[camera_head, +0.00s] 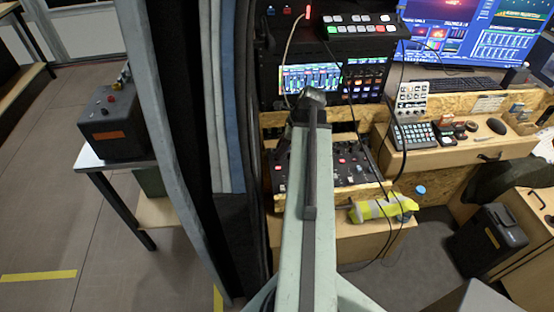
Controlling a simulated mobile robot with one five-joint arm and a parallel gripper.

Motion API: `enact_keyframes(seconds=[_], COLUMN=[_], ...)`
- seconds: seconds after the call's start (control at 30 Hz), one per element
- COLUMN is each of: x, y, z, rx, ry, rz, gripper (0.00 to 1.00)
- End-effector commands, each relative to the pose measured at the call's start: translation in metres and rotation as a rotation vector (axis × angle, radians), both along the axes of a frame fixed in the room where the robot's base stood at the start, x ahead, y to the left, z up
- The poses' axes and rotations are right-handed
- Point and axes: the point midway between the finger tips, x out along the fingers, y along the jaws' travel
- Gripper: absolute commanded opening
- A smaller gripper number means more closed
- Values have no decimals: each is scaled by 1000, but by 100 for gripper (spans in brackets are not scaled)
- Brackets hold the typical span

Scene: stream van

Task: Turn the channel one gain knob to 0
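My pale green arm runs up the middle of the head view, and its end, my gripper (314,97), is in front of the lit rack screen (296,79). The fingers are too small and dark to tell open from shut. A black sloped control panel (358,177) with several small knobs, some red and white, lies below and partly behind my arm. A small pale mixer (411,98) with rows of tiny knobs stands on the wooden desk to the right. I cannot make out which knob is the channel one gain knob, or its setting.
A button switcher (362,24) tops the rack. A keypad (413,135) and keyboard (462,84) sit on the desk (455,156). Cables hang right of my arm. A dark curtain (180,120) is close on the left.

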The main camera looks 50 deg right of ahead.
Motion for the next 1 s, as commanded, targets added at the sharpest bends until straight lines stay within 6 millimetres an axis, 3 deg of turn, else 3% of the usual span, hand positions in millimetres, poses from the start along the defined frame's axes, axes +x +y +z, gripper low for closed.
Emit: enact_keyframes(seconds=[0.03,0.1,0.4,0.43,0.57,0.77,1.0], x=[3,6,8,8,7,8,10], y=[2,4,5,5,5,3,1], z=[-18,-26,-26,-26,-26,-26,-26], rx=[0,0,0,0,0,-1,-1], ry=[0,0,0,0,0,1,1], rz=[1,-1,-3,-3,-3,24,254], gripper=[37,37,37,34,0,0,0])
